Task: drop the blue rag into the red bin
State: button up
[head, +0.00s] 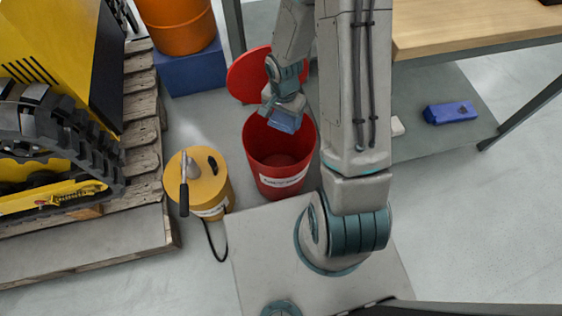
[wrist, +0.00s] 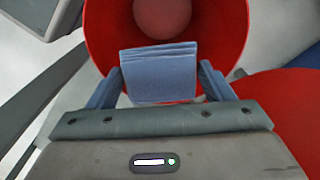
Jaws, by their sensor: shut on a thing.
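The blue rag (wrist: 160,74) is a folded, pale blue cloth between my gripper's two fingers in the wrist view. It also shows in the head view (head: 285,123), at the end of my arm. My gripper (wrist: 160,85) is shut on the rag. In the head view my gripper (head: 284,112) is over the back part of the red bin's mouth. The red bin (head: 284,184) stands open on the floor with a white label on its front. In the wrist view the bin's red inner wall (wrist: 105,30) lies beyond the rag.
A round red lid (head: 245,75) is behind the bin. A yellow canister (head: 208,185) with a handle stands left of the bin. A tracked yellow machine (head: 50,130) sits on a pallet at left. A wooden-topped table (head: 470,25) is at right, with a blue object (head: 450,112) beneath.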

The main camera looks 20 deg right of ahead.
jog(key=shift+f+b, duration=2.25)
jog(key=shift+f, duration=0.75)
jog(key=shift+r, duration=0.1)
jog(key=o, duration=1.1)
jog(key=shift+c, duration=0.2)
jog(key=shift+r, duration=0.1)
notch_tip(320, 180, up, 14)
jog(key=p, duration=0.6)
jog(key=shift+f, duration=0.2)
